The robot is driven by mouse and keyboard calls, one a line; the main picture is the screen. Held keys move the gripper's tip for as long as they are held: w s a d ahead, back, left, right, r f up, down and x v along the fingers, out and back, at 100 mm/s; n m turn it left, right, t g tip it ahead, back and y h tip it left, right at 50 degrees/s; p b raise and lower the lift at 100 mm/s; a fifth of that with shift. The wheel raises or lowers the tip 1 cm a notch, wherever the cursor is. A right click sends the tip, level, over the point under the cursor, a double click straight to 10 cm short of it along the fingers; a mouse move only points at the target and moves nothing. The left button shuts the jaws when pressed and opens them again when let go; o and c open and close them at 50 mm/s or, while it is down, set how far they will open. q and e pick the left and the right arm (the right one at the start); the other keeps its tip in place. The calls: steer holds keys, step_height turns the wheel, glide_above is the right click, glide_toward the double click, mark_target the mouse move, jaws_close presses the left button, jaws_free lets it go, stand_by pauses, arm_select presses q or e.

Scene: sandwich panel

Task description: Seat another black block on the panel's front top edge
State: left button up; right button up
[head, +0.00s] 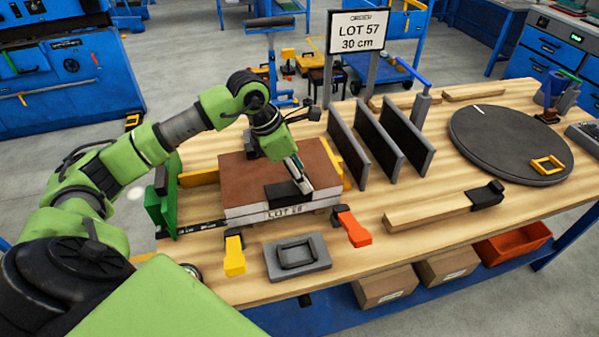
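The sandwich panel (245,172), with a brown top and a pale front side lettered with a lot label, lies on the wooden workbench. A flat black block (279,194) is at its front top edge, right of the middle. My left gripper (301,182) reaches down from above, its fingertips at this block's right part. Whether the fingers grip the block or only touch it cannot be told. Another black block (487,194) sits on the right end of a wooden beam (430,214). My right gripper is out of view.
A yellow clamp (235,256), an orange clamp (354,229) and a grey tray (283,270) lie before the panel. Upright dark plates (377,145) stand to its right. A green bracket (160,212) stands left. A round dark turntable (500,140) fills the right side.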

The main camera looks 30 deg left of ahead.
arm_select(q)
steer(key=v, duration=1.2)
steer(key=shift+w, duration=0.1)
stand_by(0.4)
